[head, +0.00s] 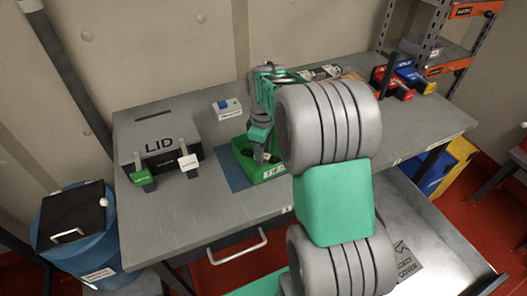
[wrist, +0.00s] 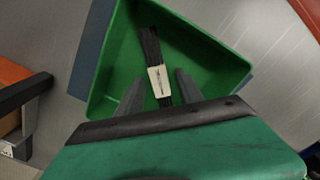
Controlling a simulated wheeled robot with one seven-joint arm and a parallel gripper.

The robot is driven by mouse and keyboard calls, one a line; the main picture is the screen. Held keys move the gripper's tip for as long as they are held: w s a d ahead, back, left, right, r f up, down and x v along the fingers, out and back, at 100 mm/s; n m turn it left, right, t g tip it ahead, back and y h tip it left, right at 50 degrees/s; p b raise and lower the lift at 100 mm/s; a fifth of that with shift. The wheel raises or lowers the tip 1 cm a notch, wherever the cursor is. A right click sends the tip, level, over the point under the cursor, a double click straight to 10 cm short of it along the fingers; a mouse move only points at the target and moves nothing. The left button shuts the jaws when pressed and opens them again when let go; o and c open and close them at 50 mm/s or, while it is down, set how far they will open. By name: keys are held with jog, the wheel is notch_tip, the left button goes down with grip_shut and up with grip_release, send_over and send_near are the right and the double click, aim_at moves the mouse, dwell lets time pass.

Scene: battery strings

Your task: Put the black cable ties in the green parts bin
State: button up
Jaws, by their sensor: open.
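The green parts bin (head: 270,174) stands on the grey bench, on a blue patch. In the wrist view the green parts bin (wrist: 205,52) fills the upper middle. The black cable ties (wrist: 149,45), a thin bundle with a pale label band, lie inside it. My gripper (wrist: 160,76) is open, with one finger on each side of the labelled part of the bundle, apart from it in the picture. In the head view my gripper (head: 263,156) points down into the bin, and my arm hides part of it. The ties cannot be made out there.
A grey box marked LID (head: 155,128) stands left on the bench, with green and white tags in front. A blue-topped switch box (head: 228,108) is behind the bin. Red and blue tools (head: 392,84) lie at the back right. An open drawer (head: 440,235) juts out below.

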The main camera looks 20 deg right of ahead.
notch_tip(320, 180, up, 11)
jog(key=s+a+f+m+t, duration=0.1)
jog(key=s+a+m, duration=0.3)
jog(key=s, duration=0.4)
jog(key=s+a+f+m+t, duration=0.2)
jog(key=s+a+m, duration=0.2)
jog(key=s+a, duration=0.2)
jog(key=shift+s+a+f+m+b, duration=0.2)
jog(key=shift+s+f+m+b, duration=0.15)
jog(key=shift+s, duration=0.8)
jog(key=shift+d, duration=0.1)
jog(key=shift+c, duration=0.8)
